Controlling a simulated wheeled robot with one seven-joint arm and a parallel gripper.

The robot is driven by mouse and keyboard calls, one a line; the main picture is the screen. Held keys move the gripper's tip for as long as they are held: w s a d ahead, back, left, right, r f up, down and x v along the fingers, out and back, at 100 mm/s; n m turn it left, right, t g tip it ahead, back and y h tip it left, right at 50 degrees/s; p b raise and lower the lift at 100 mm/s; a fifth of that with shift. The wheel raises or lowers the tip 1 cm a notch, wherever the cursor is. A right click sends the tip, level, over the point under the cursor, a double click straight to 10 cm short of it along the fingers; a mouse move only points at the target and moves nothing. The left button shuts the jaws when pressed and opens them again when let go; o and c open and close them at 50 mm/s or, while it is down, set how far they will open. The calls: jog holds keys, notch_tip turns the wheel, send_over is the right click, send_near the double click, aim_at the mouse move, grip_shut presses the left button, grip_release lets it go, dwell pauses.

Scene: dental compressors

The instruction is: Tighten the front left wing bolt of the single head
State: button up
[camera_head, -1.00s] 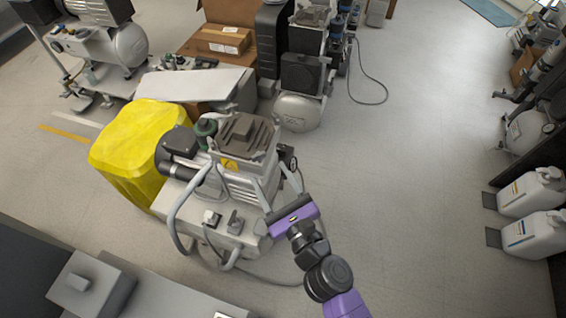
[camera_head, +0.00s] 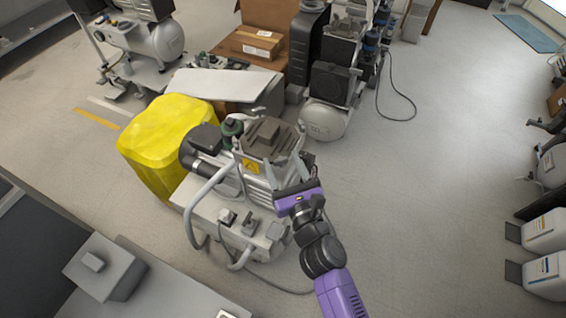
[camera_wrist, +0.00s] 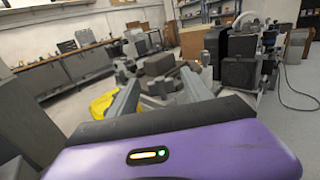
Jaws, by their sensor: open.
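The single-head compressor (camera_head: 262,180) stands on the floor in the middle of the head view, with a dark finned head (camera_head: 270,138) on top and a yellow warning label on its side. The head also shows in the wrist view (camera_wrist: 160,66), ahead of and between my fingers. My gripper (camera_head: 287,160) is open and empty. Its two grey fingers reach up at the right side of the head, and I cannot tell whether they touch it. In the wrist view my gripper (camera_wrist: 158,80) points toward the head. The wing bolts are too small to make out.
Behind are a cardboard box (camera_head: 257,43) and another compressor (camera_head: 330,95) with a cable on the floor. A grey box (camera_head: 104,266) sits on a grey surface at the lower left.

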grip_shut()
